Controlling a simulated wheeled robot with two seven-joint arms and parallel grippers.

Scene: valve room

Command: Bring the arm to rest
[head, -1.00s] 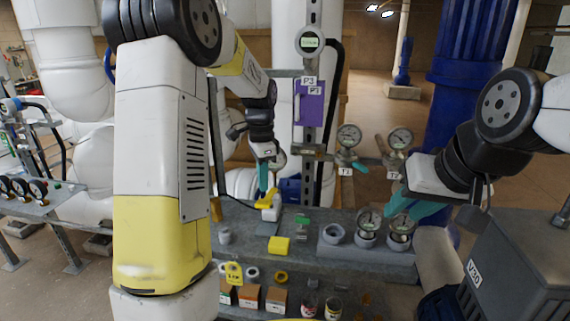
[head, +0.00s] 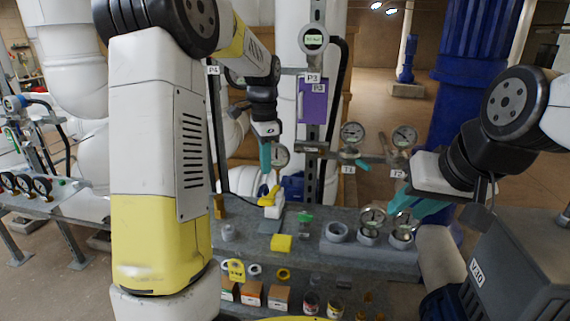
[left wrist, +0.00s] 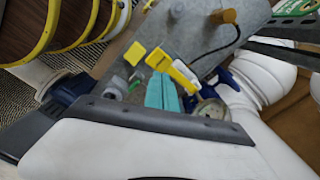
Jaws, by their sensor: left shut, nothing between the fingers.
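My left arm comes in from the left in the head view. Its left gripper (head: 266,158) has teal fingers that are shut and empty. It hangs above the bench, pointing down, a little above a yellow-and-white handheld tool (head: 270,200) and apart from it. In the left wrist view the teal left fingers (left wrist: 165,95) are together, and the yellow-and-white tool (left wrist: 185,76) shows past them. My right gripper (head: 412,207), also teal, is at the right by the bench gauges. Its finger gap is not clear.
A grey bench (head: 300,262) holds a yellow block (head: 281,243), grey rings and two gauges near my right gripper. Behind it stand a post with a purple holder (head: 312,100) and two wall gauges (head: 353,132). A blue column (head: 465,80) and a grey cabinet (head: 515,265) are at right.

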